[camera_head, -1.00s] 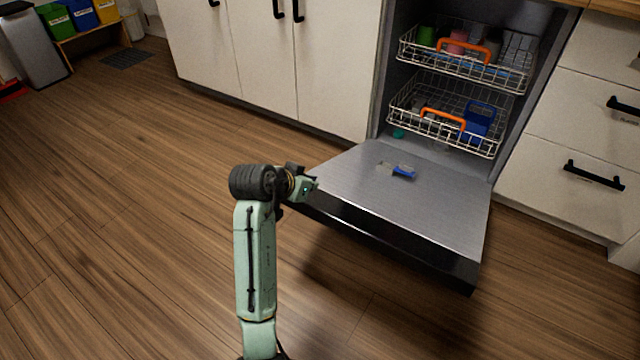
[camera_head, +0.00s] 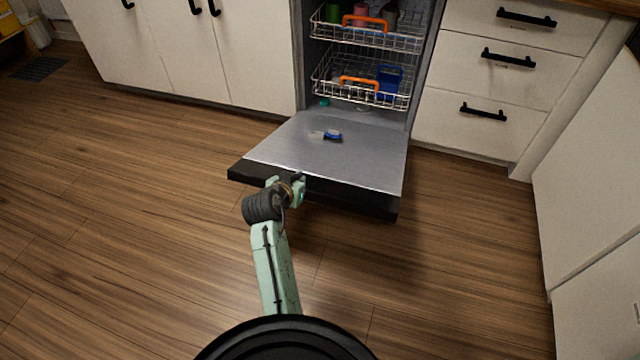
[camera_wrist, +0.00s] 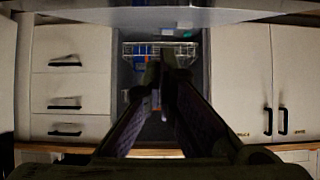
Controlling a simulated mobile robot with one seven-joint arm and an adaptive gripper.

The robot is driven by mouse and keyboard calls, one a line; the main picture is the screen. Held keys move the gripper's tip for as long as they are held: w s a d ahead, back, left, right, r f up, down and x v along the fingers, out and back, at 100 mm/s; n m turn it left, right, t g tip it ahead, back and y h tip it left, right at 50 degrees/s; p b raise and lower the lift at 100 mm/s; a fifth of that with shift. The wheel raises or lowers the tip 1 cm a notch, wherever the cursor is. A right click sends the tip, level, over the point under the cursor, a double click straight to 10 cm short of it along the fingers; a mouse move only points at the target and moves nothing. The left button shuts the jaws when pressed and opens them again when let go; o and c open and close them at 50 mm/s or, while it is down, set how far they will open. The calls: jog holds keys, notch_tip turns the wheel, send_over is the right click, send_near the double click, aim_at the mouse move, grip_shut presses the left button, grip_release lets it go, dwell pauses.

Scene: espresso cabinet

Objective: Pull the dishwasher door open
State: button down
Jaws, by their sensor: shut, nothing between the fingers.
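The dishwasher door (camera_head: 350,160) is hinged down and lies open, nearly flat, low in front of the dishwasher. Its inner face is silver and its front edge is black. My gripper (camera_head: 301,178) is at that front edge, left of its middle. Whether it touches the door is unclear. In the wrist view the fingers (camera_wrist: 167,58) meet at the tips, shut with nothing between them, with the dishwasher opening beyond. The door's handle, if any, is hidden.
The upper rack (camera_head: 365,38) and lower rack (camera_head: 360,88) sit inside the dishwasher, holding dishes. A small blue and grey item (camera_head: 332,135) lies on the door. White drawers (camera_head: 480,105) stand right and white cabinets (camera_head: 165,50) left. Wooden floor (camera_head: 130,200) is clear at left.

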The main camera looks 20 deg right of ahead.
send_over(308, 191)
jog(key=w, duration=0.1)
jog(key=f, duration=0.4)
jog(key=d+f, duration=0.1)
jog(key=f, duration=0.1)
jog(key=shift+w+f+p, duration=0.15)
jog(key=shift+p, duration=0.25)
jog(key=shift+s+a+f, duration=0.2)
jog(key=shift+s+f, duration=0.05)
jog(key=shift+f, duration=0.35)
jog(key=shift+s+a+f, duration=0.15)
jog(key=shift+s+f, duration=0.1)
jog(key=shift+f, duration=0.3)
jog(key=shift+s+a+f, duration=0.1)
jog(key=shift+s+f, duration=0.1)
jog(key=shift+f, duration=0.35)
